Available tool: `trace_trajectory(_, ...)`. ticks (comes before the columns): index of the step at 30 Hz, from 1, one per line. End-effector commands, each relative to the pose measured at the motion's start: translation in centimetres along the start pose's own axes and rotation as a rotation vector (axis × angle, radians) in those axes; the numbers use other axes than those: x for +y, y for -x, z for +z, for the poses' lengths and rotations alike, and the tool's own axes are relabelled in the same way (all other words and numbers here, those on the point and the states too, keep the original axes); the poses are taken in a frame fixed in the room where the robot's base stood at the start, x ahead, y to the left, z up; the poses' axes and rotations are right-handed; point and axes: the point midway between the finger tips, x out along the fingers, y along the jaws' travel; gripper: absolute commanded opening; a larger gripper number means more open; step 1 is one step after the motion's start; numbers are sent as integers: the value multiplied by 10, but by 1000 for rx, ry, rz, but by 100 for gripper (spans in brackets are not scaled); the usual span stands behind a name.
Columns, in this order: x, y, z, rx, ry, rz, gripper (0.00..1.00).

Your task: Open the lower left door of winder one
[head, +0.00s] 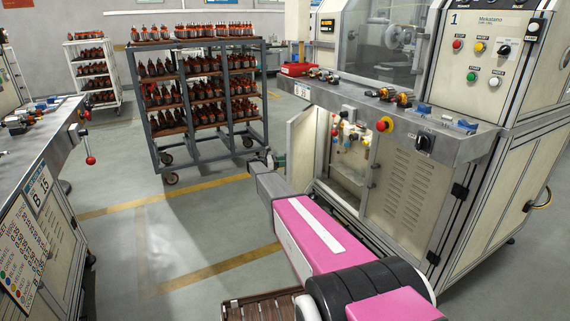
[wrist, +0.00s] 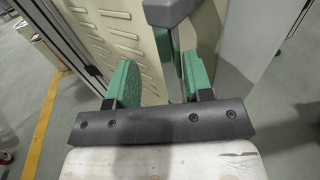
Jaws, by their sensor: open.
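Winder one (head: 475,60), marked with a 1, stands at the right of the head view. Its lower left door (head: 301,145) is cream and stands swung outward, leaving the cabinet opening (head: 347,160) uncovered, with valves and fittings inside. My gripper (head: 272,160) is beside the door's outer side, mostly hidden behind my arm. In the wrist view my gripper (wrist: 160,80) is open, its two green fingers apart. A narrow grey upright part (wrist: 174,60) shows between them, below a grey block (wrist: 168,10); I cannot tell whether either finger touches it.
A closed louvred door (head: 408,195) is right of the opening. A wheeled rack (head: 205,100) of armatures stands behind at left. A bench (head: 50,130) with a red-knobbed lever lies far left.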

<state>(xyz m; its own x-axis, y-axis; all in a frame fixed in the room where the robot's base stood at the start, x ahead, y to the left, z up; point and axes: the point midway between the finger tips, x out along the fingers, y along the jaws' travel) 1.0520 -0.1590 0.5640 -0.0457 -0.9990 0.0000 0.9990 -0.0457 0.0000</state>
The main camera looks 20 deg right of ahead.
Motion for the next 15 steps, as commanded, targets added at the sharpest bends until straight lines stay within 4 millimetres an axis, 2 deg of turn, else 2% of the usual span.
trace_trajectory(15,18,26,0,0,0,-1,47)
